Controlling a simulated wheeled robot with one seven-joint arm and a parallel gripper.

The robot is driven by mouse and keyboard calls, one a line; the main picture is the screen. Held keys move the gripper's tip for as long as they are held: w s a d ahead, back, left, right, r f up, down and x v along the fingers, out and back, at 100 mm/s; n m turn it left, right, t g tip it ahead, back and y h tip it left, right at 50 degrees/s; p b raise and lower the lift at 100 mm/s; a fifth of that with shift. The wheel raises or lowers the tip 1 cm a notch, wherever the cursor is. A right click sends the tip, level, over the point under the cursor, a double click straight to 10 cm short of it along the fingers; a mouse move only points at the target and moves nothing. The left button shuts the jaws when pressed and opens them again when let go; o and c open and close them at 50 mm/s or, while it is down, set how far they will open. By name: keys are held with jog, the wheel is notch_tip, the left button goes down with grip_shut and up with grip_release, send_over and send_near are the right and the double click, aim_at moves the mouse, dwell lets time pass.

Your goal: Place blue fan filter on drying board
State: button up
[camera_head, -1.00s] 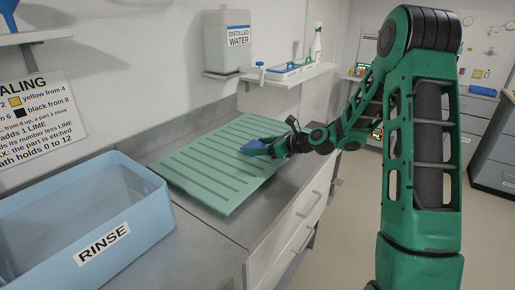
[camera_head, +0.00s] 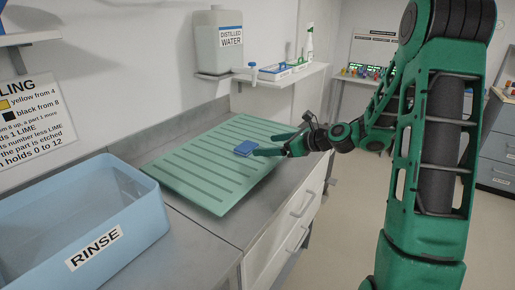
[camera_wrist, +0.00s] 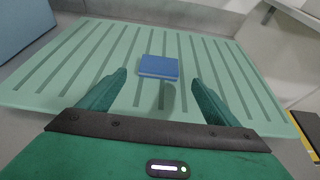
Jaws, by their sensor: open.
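The blue fan filter (camera_head: 246,148) lies flat on the green slotted drying board (camera_head: 200,170), toward its right part. In the wrist view the filter (camera_wrist: 158,67) rests on the board (camera_wrist: 60,75), beyond and between my fingertips, touching neither. My gripper (camera_head: 268,144) is open and empty, just to the right of the filter. In the wrist view its two green fingers (camera_wrist: 160,78) are spread wide apart.
A light blue RINSE bin (camera_head: 95,235) stands left of the board on the steel counter (camera_head: 205,245). A distilled water container (camera_head: 218,45) sits on a wall shelf (camera_head: 265,75) behind. Drawers (camera_head: 295,215) front the counter.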

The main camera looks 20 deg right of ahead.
jog(key=s+n+g, duration=0.1)
jog(key=s+n, duration=0.1)
jog(key=s, duration=0.1)
jog(key=s+d+f+n+g+h, duration=0.1)
jog(key=s+n, duration=0.1)
jog(key=s, duration=0.1)
jog(key=s+n+g+h, duration=0.1)
jog(key=s+n, duration=0.2)
jog(key=shift+s+d+f, duration=0.15)
jog(key=shift+s+d, duration=0.05)
jog(key=s+d+n+g+h, duration=0.2)
jog(key=s+n, duration=0.3)
jog(key=s, duration=0.6)
jog(key=s+d+r+n+g+h, duration=0.1)
jog(key=s+n, duration=0.4)
jog(key=s, duration=0.6)
jog(key=s+d+n+g+h, duration=0.2)
jog(key=s+n+g, duration=0.3)
jog(key=s, duration=0.5)
jog(key=shift+s+d+r+h, duration=0.35)
jog(key=shift+s+d+h, duration=0.05)
jog(key=shift+d, duration=0.5)
